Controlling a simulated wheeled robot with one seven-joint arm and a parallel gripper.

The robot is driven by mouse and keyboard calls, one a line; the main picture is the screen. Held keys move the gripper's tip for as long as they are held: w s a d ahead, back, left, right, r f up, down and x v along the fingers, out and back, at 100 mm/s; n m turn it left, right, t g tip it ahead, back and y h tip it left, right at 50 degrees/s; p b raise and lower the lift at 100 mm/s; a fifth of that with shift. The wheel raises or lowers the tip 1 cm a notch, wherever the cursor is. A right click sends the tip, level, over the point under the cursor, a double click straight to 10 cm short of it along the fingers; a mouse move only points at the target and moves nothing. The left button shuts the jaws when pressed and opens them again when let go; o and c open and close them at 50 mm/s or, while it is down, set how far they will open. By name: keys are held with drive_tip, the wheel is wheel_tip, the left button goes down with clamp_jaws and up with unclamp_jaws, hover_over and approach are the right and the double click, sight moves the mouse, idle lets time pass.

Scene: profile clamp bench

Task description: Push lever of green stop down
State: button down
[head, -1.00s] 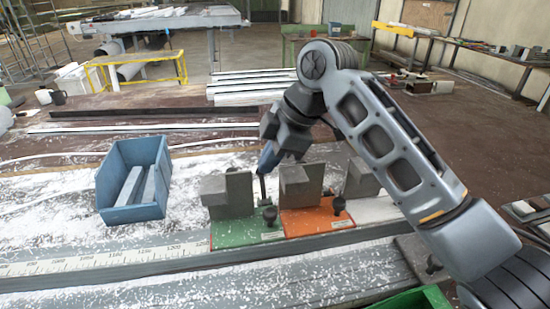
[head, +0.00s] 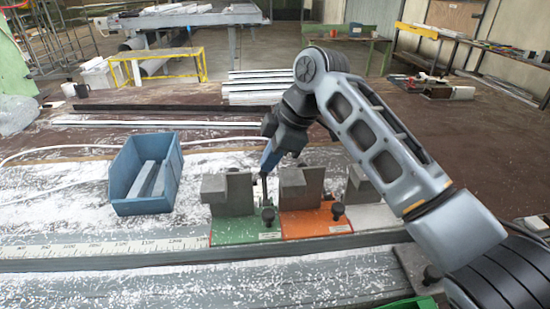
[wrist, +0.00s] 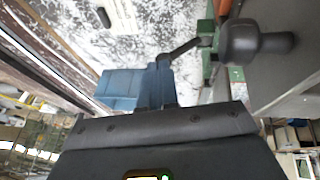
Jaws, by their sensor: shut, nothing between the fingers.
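The green stop (head: 232,232) sits on the grey rail with a grey stepped block (head: 226,193) on it.
The orange stop (head: 315,224) with its own block and knob stands immediately right of the green one, with another grey block (head: 360,186) beyond. A blue bin (head: 143,205) holding grey bars is at left. A ruler strip (head: 120,248) runs along the rail.

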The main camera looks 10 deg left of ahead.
drive_tip(key=w+f, duration=0.1)
drive_tip(key=w+f+b, duration=0.1)
drive_tip(key=w, duration=0.1)
drive_tip(key=shift+a+f, duration=0.4)
drive_tip(key=shift+r, duration=0.1)
idle(1.3)
